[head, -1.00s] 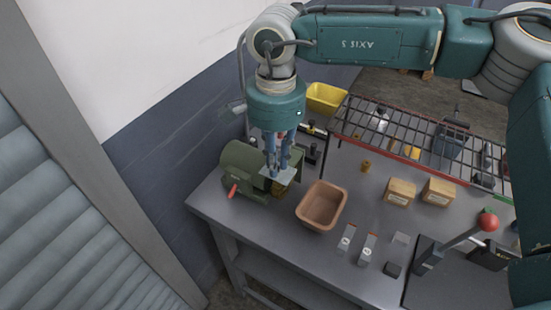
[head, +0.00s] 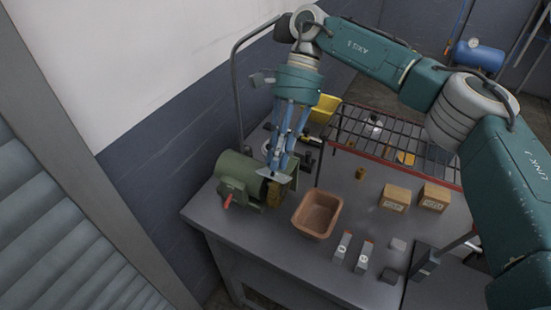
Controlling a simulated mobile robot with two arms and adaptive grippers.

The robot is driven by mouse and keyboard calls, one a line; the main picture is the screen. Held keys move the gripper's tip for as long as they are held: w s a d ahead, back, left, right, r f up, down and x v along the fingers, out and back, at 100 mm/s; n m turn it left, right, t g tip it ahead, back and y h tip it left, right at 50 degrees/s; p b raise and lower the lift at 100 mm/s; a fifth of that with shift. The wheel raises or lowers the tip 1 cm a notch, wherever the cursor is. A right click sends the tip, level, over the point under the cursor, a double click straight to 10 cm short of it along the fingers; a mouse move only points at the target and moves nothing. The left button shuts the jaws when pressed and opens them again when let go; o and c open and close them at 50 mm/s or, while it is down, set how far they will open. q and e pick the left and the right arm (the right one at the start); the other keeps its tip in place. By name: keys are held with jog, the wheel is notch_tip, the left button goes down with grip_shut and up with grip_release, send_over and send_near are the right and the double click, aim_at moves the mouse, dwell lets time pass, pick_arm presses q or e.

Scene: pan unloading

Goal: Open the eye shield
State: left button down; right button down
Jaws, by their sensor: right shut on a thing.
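The green bench grinder (head: 238,176) stands at the left end of the grey workbench, with a red lever on its front and a brownish wheel (head: 274,193) on its right side. The eye shield (head: 271,175) is a small pale, tilted plate above that wheel. My right gripper (head: 277,160) comes down from above with blue fingers, shut on the eye shield. The fingers hide part of the shield. My left gripper is not in the head view.
A brown bin (head: 317,214) stands right of the grinder. Two cardboard boxes (head: 395,198), small grey blocks and a wire rack (head: 400,140) lie further right. A yellow bin (head: 325,108) is behind. A bent grey pipe rises behind the grinder.

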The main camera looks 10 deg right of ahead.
jog(key=shift+w+d+r, duration=0.1)
jog(key=shift+w, duration=0.1)
dwell(0.4)
jog(key=c, duration=1.7)
grip_release()
jog(key=shift+v, duration=3.7)
jog(key=shift+w+d, duration=0.1)
jog(key=shift+d, duration=0.05)
